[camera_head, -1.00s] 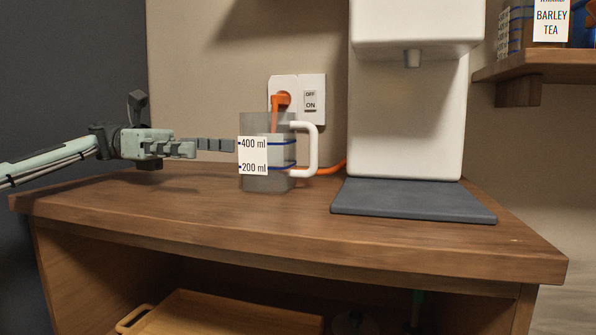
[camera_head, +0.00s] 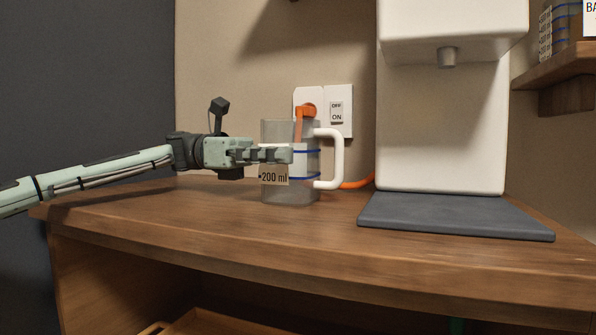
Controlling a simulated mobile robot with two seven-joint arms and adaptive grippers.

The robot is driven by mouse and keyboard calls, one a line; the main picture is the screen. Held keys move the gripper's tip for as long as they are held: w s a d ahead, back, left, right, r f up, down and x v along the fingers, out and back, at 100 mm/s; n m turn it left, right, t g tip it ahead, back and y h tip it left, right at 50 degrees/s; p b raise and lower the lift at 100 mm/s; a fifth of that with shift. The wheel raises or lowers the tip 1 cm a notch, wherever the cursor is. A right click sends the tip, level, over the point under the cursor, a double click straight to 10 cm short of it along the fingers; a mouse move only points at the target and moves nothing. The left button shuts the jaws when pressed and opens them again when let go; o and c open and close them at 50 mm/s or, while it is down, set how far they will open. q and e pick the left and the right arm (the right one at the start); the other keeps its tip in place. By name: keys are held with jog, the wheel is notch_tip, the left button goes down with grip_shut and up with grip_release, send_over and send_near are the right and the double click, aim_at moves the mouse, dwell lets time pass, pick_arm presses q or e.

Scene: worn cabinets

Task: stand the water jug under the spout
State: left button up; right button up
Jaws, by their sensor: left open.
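The water jug (camera_head: 290,193) is clear grey with a white handle on its right and a volume label. It stands upright on the wooden counter in the head view, left of the white dispenser (camera_head: 440,130). The spout (camera_head: 447,57) sticks down under the dispenser's upper part, above a dark grey pad (camera_head: 455,217). My left gripper (camera_head: 285,154) is open, and its fingers reach across the front of the jug, hiding the upper label. I cannot tell if they touch the jug. My right gripper is out of view.
A wall socket and switch (camera_head: 337,112) with an orange plug (camera_head: 306,110) and cord sit behind the jug. The counter (camera_head: 230,225) is clear in front of the jug and to the pad. A wooden shelf (camera_head: 560,72) hangs at the right.

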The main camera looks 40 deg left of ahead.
pick_arm(q)
jog(key=shift+c, duration=0.5)
jog(key=c, duration=1.3)
